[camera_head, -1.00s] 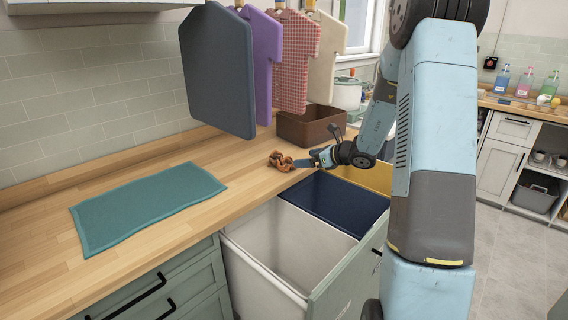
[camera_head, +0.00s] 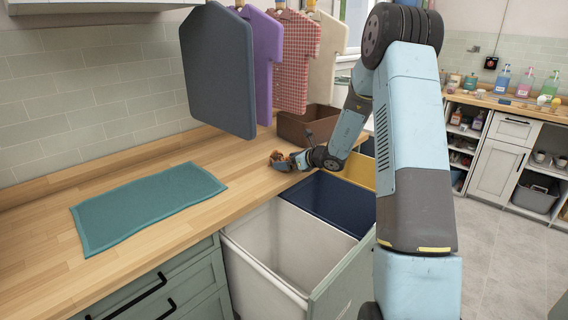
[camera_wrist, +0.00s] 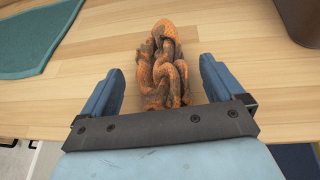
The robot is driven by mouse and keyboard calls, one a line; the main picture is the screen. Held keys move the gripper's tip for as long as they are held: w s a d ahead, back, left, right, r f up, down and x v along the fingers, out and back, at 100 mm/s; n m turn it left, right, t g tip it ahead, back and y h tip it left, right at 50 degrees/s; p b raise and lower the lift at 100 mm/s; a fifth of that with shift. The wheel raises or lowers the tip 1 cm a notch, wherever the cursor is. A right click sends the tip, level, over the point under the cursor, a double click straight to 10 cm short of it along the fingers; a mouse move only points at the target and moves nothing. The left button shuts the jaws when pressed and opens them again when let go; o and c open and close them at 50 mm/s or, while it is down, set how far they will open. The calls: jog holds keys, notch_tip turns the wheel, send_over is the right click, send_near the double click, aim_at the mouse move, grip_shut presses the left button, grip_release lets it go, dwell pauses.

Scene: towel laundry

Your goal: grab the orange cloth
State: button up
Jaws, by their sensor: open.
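The orange cloth (camera_wrist: 162,65) is a crumpled orange and dark-brown bundle on the wooden counter. In the wrist view it lies between and ahead of the two blue fingers of my gripper (camera_wrist: 160,85), which are open, with a gap on each side. In the head view the cloth (camera_head: 279,159) is near the counter's front edge, partly hidden by my gripper (camera_head: 292,160), which reaches it from the right.
A teal towel (camera_head: 148,205) lies flat on the counter to the left. A brown box (camera_head: 300,128) stands behind the cloth. Below the edge are a white bin (camera_head: 262,245) and a navy bin (camera_head: 335,200). Hanging garments (camera_head: 262,60) and a grey panel (camera_head: 218,70) are above.

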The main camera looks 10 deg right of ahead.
jog(key=x, duration=0.3)
jog(key=shift+w+a+f, duration=0.1)
jog(key=shift+w, duration=0.15)
jog(key=shift+c, duration=0.2)
jog(key=c, duration=1)
